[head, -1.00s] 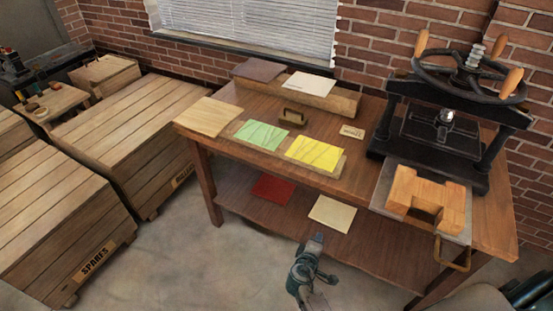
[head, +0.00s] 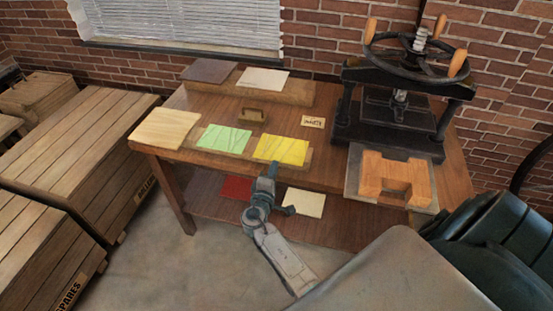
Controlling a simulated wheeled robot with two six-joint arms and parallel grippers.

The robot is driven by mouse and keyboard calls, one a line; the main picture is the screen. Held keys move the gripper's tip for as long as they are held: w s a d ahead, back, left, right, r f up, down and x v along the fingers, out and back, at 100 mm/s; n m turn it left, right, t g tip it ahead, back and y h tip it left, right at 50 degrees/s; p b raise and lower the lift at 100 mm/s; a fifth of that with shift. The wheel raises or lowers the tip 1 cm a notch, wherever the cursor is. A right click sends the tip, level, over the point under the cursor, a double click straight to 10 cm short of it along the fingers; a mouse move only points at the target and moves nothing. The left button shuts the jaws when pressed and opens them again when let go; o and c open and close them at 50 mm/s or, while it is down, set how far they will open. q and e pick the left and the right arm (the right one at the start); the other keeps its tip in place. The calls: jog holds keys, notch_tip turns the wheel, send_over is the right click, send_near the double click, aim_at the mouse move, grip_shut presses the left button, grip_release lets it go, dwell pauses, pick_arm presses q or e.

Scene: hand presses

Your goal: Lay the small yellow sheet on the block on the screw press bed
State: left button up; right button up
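The small yellow sheet (head: 282,149) lies flat at the right end of a low board on the wooden table, beside a green sheet (head: 222,139). The orange wooden block (head: 378,166), with a notch in its front, sits on the grey bed plate (head: 352,176) of the black screw press (head: 378,120). My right gripper (head: 268,173) is at the front edge of the yellow sheet, at the table's front. Whether it touches the sheet, and whether its fingers are open or shut, I cannot tell. My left gripper is not in view.
A pale wooden board (head: 166,129) lies at the table's left. A small handled block (head: 252,115) and a lettered tag (head: 313,122) lie behind the sheets. A red sheet (head: 236,188) and a cream sheet (head: 304,203) lie on the lower shelf. Wooden crates (head: 85,150) stand left.

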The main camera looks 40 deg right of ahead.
aim_at(276, 157)
jog(key=shift+w+d+f+b, duration=0.15)
jog(key=shift+w+d+b, duration=0.3)
jog(key=shift+d, duration=0.1)
jog(key=shift+b+x, duration=0.4)
jog(key=shift+x, duration=0.6)
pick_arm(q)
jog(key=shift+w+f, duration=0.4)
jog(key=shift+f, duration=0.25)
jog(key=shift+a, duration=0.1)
pick_arm(e)
grip_shut()
